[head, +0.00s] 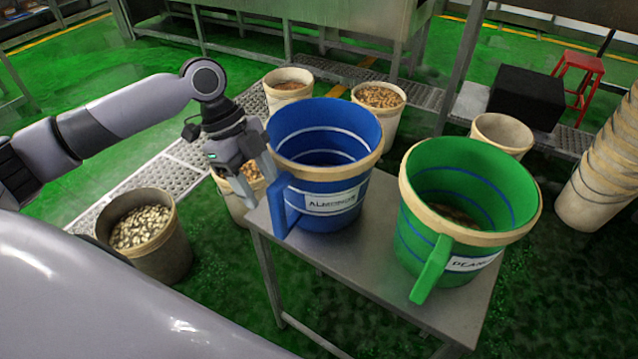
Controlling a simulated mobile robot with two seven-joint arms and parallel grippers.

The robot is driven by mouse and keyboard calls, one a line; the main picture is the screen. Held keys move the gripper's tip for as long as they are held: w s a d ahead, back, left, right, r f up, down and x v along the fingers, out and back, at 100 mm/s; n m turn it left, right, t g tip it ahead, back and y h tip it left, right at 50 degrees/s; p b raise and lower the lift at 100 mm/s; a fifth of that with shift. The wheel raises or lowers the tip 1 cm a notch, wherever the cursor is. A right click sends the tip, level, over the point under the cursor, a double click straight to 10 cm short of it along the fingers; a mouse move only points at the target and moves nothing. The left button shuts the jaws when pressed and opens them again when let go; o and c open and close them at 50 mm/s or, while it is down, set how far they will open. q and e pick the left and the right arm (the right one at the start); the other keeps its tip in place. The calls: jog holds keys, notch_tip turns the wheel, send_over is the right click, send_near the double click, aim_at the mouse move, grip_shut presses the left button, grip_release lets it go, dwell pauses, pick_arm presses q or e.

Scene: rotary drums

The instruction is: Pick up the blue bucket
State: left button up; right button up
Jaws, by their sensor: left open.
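The blue bucket (325,222) stands upright on a grey metal table (345,262), left of the green bucket. It has a tan band below its rim, a white label and a blue handle (281,205) on its near left side. Inside, it looks empty as far as I can see. My left gripper (259,190) is open, with its fingers pointing down just left of the bucket, close to the top of the handle. I cannot tell whether a finger touches the handle. My right gripper is not in view.
A green bucket (420,235) with its handle toward me stands on the table's right. Tan buckets with contents stand on the floor behind and left, one (145,235) at lower left. Stacked tan buckets (598,180) and a red stool (578,75) are at right.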

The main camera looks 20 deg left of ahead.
aim_at(272, 205)
pick_arm(q)
jog(key=x, duration=0.5)
jog(key=shift+d+f, duration=0.1)
jog(key=shift+d, duration=0.1)
grip_shut()
dwell(1.1)
jog(key=shift+w+r, duration=0.2)
